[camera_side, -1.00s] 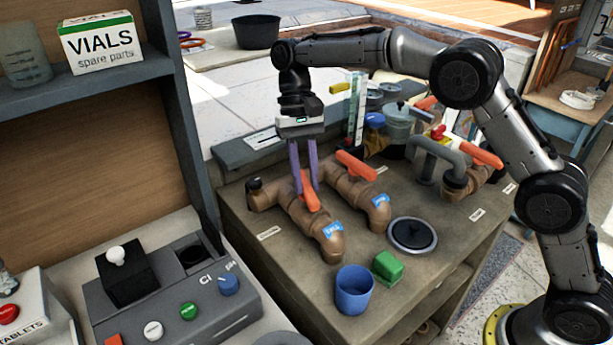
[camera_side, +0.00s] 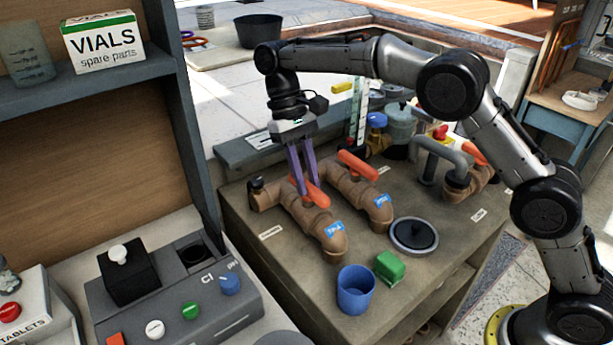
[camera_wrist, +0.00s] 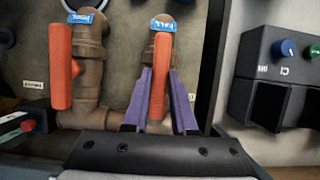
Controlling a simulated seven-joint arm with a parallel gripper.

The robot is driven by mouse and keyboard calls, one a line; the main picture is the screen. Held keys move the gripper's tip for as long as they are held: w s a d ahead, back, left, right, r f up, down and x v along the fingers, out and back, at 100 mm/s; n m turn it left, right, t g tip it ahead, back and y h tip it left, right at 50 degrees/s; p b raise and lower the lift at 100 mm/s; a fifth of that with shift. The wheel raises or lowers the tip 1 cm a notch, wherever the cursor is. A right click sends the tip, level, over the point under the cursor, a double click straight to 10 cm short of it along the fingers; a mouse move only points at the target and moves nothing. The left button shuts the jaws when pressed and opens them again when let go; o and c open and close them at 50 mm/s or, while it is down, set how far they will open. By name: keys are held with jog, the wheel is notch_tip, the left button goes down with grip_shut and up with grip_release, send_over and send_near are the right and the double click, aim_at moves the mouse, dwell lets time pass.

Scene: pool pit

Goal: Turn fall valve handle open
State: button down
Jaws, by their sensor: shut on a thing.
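The front brown pipe valve (camera_side: 316,222) has an orange handle (camera_side: 319,197) on top and a blue label at its elbow; the label text is too small to read surely. My gripper (camera_side: 306,190) has two purple fingers pointing down and shut on this handle. In the wrist view the handle (camera_wrist: 159,75) lies between the fingertips (camera_wrist: 161,80), nearly in line with the pipe that leads to the blue label (camera_wrist: 161,24). The part of the handle nearest the wrist is partly hidden by the fingers.
A second brown valve with an orange handle (camera_side: 358,165) stands close to the right; it also shows in the wrist view (camera_wrist: 61,66). A blue cup (camera_side: 355,290), a green block (camera_side: 389,267) and a round black drain (camera_side: 414,236) are in front. A blue-grey shelf post (camera_side: 187,120) rises at left.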

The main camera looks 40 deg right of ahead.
aim_at(312, 187)
jog(key=shift+r, duration=0.1)
jog(key=c, duration=0.7)
grip_release()
jog(key=shift+r, duration=0.25)
notch_tip(312, 187, up, 2)
jog(key=shift+r, duration=0.2)
jog(key=s+d+r, duration=0.1)
jog(key=s+r, duration=0.2)
jog(key=s, duration=0.1)
jog(key=s+d+r, duration=0.2)
jog(key=s+r, duration=0.1)
jog(key=s, duration=0.2)
jog(key=s+d+r, duration=0.1)
jog(key=s+r, duration=0.3)
jog(key=shift+s+d, duration=0.15)
jog(key=shift+d, duration=0.15)
